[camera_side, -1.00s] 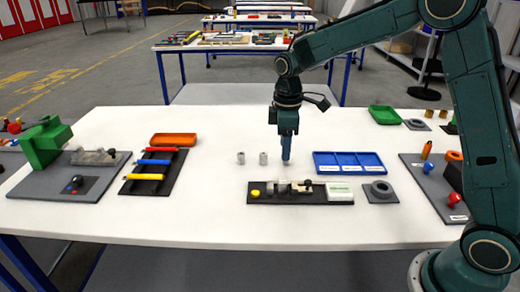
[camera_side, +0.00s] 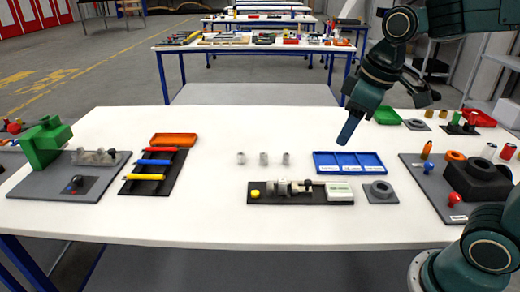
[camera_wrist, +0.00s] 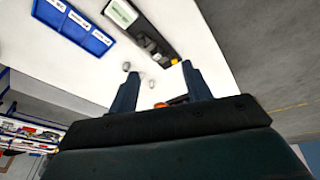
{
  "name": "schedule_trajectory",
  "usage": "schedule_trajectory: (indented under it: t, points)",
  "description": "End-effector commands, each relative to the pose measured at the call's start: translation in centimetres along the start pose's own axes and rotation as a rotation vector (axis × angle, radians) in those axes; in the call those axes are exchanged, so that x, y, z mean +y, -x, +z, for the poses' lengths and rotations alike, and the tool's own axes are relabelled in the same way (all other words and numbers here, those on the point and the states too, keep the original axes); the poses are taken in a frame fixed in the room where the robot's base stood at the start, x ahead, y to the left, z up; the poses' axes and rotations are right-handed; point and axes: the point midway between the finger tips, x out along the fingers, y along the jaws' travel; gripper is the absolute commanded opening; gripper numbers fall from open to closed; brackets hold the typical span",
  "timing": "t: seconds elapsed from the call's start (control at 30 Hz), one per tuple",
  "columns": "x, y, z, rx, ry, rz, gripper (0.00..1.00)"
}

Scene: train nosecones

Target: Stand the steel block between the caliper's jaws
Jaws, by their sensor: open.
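Three small grey steel blocks stand in a row on the white table in the side view: a left one (camera_side: 241,158), a middle one (camera_side: 263,158) and a right one (camera_side: 286,158). The caliper (camera_side: 290,188) lies on a black base in front of them; its jaws are too small to make out clearly. The wrist view shows the caliper (camera_wrist: 150,38) and small grey blocks (camera_wrist: 126,66) beyond my fingers. My gripper (camera_side: 346,138) is tilted and raised above the table, behind the blue tray and right of the blocks. Its fingers (camera_wrist: 160,70) are spread and empty.
A blue divided tray (camera_side: 349,171) and a grey ring on a plate (camera_side: 381,191) are right of the blocks. A rack of coloured bars (camera_side: 152,177) and a green fixture (camera_side: 45,143) are at the left. The front of the table is clear.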

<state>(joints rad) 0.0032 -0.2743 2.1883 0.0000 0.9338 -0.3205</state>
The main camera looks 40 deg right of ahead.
Motion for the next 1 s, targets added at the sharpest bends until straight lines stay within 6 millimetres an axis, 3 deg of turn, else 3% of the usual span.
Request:
schedule_trajectory:
  t: [0.2, 0.5, 0.7, 1.0]
  points:
    - [-1.4, 2.0, 4.2, 0.079, -0.122, 0.020, 0.49]
    - [-3.0, 2.7, 9.0, 0.170, -0.270, 0.030, 0.49]
    - [-3.5, 2.6, 10.3, 0.195, -0.312, 0.031, 0.49]
    - [-3.5, 2.6, 10.4, 0.196, -0.318, 0.030, 0.49]
